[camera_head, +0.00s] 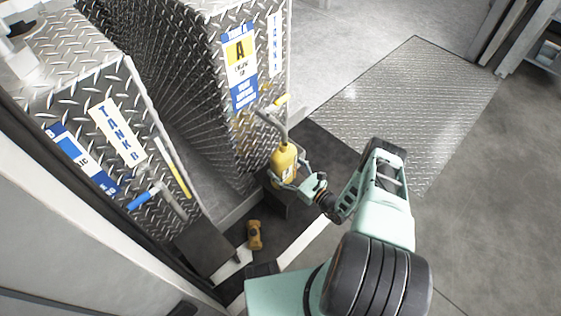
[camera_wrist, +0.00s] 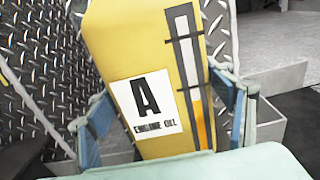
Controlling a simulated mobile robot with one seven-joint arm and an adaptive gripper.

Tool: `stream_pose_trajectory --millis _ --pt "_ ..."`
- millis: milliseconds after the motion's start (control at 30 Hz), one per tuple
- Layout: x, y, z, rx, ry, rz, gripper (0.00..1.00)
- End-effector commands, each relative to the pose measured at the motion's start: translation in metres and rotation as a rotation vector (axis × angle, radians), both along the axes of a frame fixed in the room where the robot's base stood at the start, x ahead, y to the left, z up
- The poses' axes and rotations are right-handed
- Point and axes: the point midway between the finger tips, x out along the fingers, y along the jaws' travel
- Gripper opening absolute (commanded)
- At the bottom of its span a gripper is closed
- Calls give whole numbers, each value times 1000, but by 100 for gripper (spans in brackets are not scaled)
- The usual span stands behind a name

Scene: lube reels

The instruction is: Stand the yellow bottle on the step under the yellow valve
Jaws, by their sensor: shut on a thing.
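The yellow bottle (camera_head: 284,158) is held between the fingers of my gripper (camera_head: 287,180), at the front of the tank marked A. In the wrist view the bottle (camera_wrist: 140,45) shows an "A ENGINE OIL" label and leans in the picture, with a finger of my gripper (camera_wrist: 163,112) on each side. The yellow valve (camera_head: 279,103) sits on the tank front, its grey spout reaching down close to the bottle's top. The dark step (camera_head: 281,204) is below the bottle. The bottle's base is hidden, so I cannot tell whether it touches the step.
A second tank (camera_head: 105,120) stands at the left, with a blue-handled valve (camera_head: 144,197) and another dark step (camera_head: 205,248) below. An orange-brown object (camera_head: 254,235) lies between the two steps. A metal floor plate (camera_head: 410,95) and open floor lie to the right.

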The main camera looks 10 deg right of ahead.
Motion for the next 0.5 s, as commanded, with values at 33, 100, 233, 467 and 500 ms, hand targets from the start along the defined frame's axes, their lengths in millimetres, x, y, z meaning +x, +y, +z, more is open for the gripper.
stream_pose_trajectory --millis 33,100,233,467,500 --pt "0 1 -1 2 -7 -1 29" --pt "0 1 -1 2 -8 -3 29" --pt "0 1 -1 2 -8 -4 29" --pt "-1 1 -6 0 -4 -3 76" --pt "-1 1 -5 0 -4 -2 80"
